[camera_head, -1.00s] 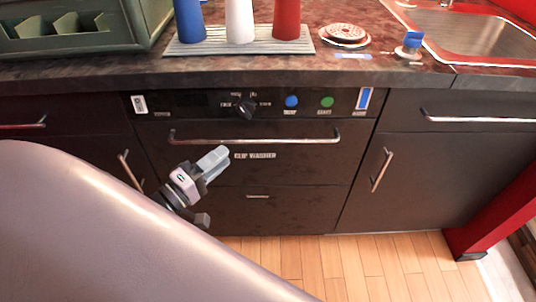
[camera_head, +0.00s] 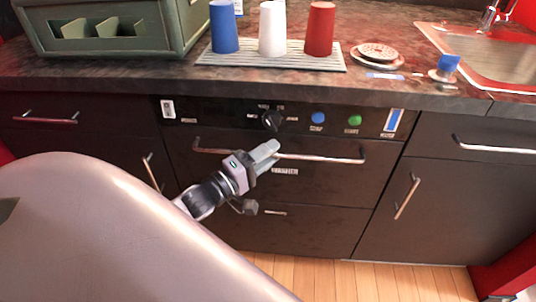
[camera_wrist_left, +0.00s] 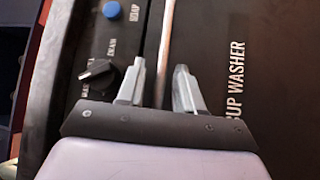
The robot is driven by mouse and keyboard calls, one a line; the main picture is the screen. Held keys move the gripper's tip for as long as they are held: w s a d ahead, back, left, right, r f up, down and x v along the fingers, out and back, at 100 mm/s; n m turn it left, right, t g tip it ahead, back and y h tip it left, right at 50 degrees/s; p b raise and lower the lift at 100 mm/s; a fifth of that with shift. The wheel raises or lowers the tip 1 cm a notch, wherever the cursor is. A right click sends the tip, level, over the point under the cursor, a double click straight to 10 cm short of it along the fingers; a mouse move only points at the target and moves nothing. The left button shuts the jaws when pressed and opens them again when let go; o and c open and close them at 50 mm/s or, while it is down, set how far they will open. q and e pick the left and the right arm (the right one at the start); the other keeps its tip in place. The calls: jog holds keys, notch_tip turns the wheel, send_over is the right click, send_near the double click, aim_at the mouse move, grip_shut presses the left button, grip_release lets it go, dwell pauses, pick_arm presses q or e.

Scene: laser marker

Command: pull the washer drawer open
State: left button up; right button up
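The washer drawer (camera_head: 330,182) is a dark front labelled as a cup washer, below a control panel. It looks shut. Its long metal handle (camera_head: 325,157) runs across the top of the front and also shows in the left wrist view (camera_wrist_left: 167,35). My left gripper (camera_head: 268,150) is at the left half of the handle, hiding part of it. In the left wrist view its two fingers (camera_wrist_left: 159,72) are apart, with the handle bar running between them. I cannot tell whether either finger touches the bar. My right gripper is not in view.
The panel above has a black knob (camera_head: 271,120), a blue button (camera_head: 318,118) and a green button (camera_head: 355,120). A cabinet handle (camera_head: 407,196) is at the right. Blue, white and red cups stand on a ribbed mat (camera_head: 300,63) on the counter.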

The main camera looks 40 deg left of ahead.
pick_arm(q)
grip_shut()
